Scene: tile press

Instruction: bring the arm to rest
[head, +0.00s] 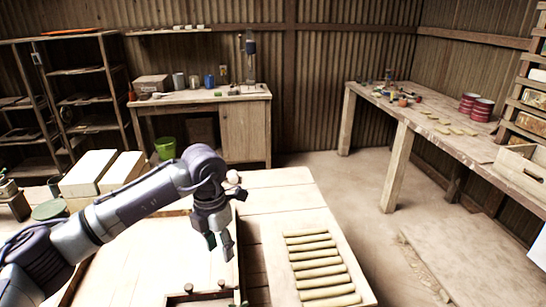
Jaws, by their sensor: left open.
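My left arm comes in from the left and bends down over the near table. Its left gripper (219,245) points downward with the fingers apart and nothing between them. It hangs above a pale board or tray (175,255) on the table. I cannot tell the exact height of the fingertips above that surface. My right gripper does not show.
Two pale blocks (92,172) stand at the left. A workbench (200,98) is at the back, a long bench (440,122) at the right. The floor between is clear.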

